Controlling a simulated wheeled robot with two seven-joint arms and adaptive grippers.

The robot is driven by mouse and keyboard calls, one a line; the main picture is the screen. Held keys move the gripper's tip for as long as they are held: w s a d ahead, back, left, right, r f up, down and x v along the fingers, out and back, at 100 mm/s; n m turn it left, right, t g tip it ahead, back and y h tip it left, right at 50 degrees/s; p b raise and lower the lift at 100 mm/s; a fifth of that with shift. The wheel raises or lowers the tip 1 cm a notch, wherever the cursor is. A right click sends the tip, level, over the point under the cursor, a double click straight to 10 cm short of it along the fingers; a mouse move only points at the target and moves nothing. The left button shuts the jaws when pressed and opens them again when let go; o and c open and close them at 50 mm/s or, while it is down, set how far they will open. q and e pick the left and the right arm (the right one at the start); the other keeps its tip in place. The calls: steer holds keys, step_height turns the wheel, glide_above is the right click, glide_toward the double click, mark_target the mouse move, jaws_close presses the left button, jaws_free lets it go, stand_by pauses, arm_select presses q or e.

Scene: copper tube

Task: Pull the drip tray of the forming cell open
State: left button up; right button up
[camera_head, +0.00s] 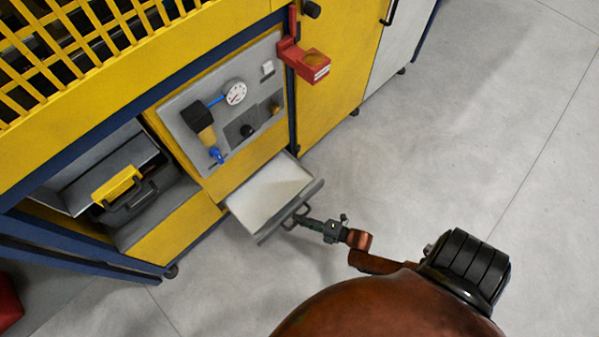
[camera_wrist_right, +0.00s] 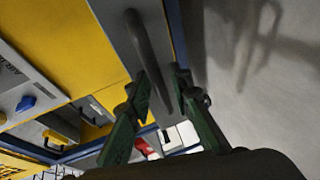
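The drip tray (camera_head: 268,192) is a pale, shallow drawer under the yellow gauge panel. It stands pulled out from the forming cell, its inside showing empty. Its grey front carries a dark bar handle (camera_head: 296,214), which also shows close up in the right wrist view (camera_wrist_right: 142,45). My right gripper (camera_head: 303,220) is at this handle. The exact contact is hard to see. My left gripper is not in view.
A red bracket (camera_head: 306,62) juts from the cell above right of the tray. A gauge panel (camera_head: 225,105) with valves is above it. The grey floor (camera_head: 470,130) at right is clear.

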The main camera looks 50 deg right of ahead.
steer(key=shift+o, duration=0.7)
steer(key=v, duration=1.2)
